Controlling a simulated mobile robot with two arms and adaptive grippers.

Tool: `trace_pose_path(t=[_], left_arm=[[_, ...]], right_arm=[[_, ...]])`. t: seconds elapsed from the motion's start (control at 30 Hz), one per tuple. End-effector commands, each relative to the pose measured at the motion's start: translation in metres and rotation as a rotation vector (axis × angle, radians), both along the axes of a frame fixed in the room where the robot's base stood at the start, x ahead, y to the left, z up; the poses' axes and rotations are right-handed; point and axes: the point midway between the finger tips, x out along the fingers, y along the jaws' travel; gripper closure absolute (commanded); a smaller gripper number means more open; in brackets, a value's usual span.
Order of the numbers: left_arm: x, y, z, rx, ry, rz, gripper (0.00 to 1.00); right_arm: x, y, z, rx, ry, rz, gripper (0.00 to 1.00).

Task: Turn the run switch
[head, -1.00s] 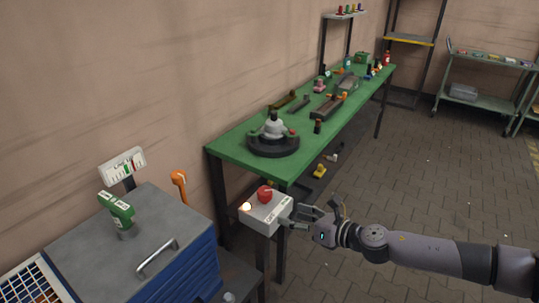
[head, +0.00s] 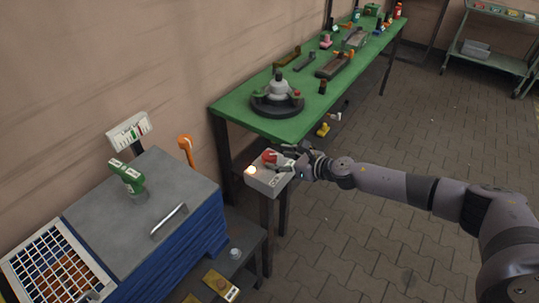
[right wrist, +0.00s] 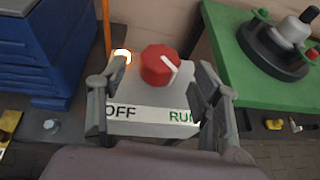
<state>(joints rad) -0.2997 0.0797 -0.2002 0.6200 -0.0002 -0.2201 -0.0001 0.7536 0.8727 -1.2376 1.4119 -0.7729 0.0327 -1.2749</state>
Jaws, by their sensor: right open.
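The run switch is a red round knob (head: 269,156) on a pale grey box (head: 268,182) by the near end of the green table. In the right wrist view the knob (right wrist: 159,66) has a white mark pointing to the lower right, towards the green RUN label (right wrist: 181,116). A black OFF label (right wrist: 121,113) is at the left. My right gripper (head: 284,157) is open, and in the right wrist view its fingers (right wrist: 160,72) stand on either side of the knob, apparently apart from it. My left gripper is out of view.
A lit lamp (head: 250,170) sits on the box beside the knob. The green table (head: 240,110) carries a round dark fixture (head: 277,104). A blue cabinet (head: 180,240) with a green tool (head: 128,176) stands at the left. The floor at the right is open.

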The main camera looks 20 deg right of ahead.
Motion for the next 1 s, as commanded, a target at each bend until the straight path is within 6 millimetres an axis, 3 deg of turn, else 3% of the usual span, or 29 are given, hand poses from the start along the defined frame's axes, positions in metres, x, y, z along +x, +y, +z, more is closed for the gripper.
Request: trace_pose_path(t=[0.1, 0.3, 0.7, 1.0], left_arm=[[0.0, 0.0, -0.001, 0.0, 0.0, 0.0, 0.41], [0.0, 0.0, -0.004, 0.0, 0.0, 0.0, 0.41], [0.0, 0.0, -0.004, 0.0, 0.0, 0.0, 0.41], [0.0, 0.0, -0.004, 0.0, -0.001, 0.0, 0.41]], right_arm=[[0.017, 0.012, -0.008, 0.003, -0.001, -0.001, 0.41], [0.034, 0.022, -0.017, 0.002, 0.0, -0.001, 0.41], [0.039, 0.025, -0.019, 0.001, -0.001, -0.001, 0.41], [0.039, 0.024, -0.019, 0.001, -0.001, -0.001, 0.61]])
